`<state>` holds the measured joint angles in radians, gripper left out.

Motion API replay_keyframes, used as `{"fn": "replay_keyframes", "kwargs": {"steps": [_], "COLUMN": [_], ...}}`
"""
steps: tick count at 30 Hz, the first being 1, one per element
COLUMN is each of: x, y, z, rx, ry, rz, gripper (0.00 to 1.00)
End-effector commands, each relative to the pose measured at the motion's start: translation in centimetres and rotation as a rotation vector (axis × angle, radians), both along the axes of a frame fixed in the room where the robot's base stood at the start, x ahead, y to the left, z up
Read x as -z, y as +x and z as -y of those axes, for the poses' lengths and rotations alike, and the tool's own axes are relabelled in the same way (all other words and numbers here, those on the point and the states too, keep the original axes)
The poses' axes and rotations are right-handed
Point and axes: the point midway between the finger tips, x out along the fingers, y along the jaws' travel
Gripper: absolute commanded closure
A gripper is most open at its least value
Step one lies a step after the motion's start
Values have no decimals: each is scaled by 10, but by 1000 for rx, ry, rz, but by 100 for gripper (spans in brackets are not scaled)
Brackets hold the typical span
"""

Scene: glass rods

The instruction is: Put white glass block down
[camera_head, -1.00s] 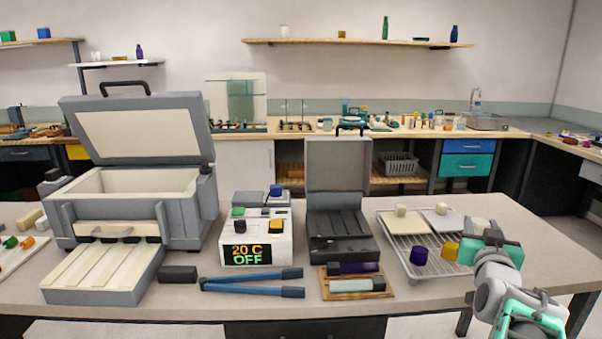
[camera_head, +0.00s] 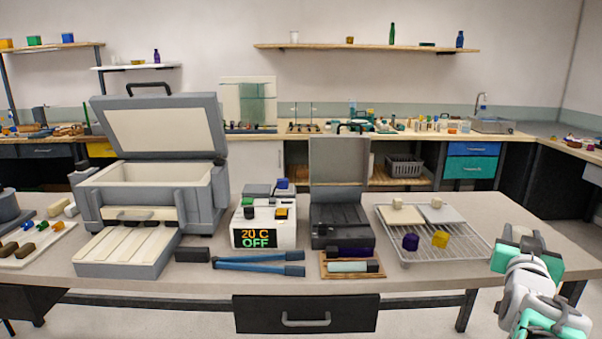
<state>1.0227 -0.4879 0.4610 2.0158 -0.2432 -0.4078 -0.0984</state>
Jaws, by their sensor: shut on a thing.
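My gripper (camera_head: 522,243) is at the right, near the table's right end, right of the wire rack (camera_head: 480,246). It is shut on the white glass block (camera_head: 510,234), a pale piece of which shows at the far side of the jaws. The rest of the block is hidden by the gripper. I cannot tell exactly how high it is above the table.
On the rack stand a purple block (camera_head: 411,242) and a yellow block (camera_head: 440,239). An open dark case (camera_head: 340,220), a controller reading 20 C OFF (camera_head: 262,238) and blue tongs (camera_head: 258,265) are further left.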

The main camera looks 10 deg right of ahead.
Motion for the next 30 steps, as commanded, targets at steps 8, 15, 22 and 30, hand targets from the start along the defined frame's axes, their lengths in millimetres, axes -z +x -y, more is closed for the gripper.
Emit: {"fn": "replay_keyframes", "kwargs": {"steps": [8,15,22,30], "x": [58,104,157,203], "y": [-21,4,46,96], "z": [-10,-59,-141,-291], "rx": [72,-2,-170,-495], "ry": [2,2,3,0], "rz": [-2,-2,-5,0], "gripper": [100,100,100,100]}}
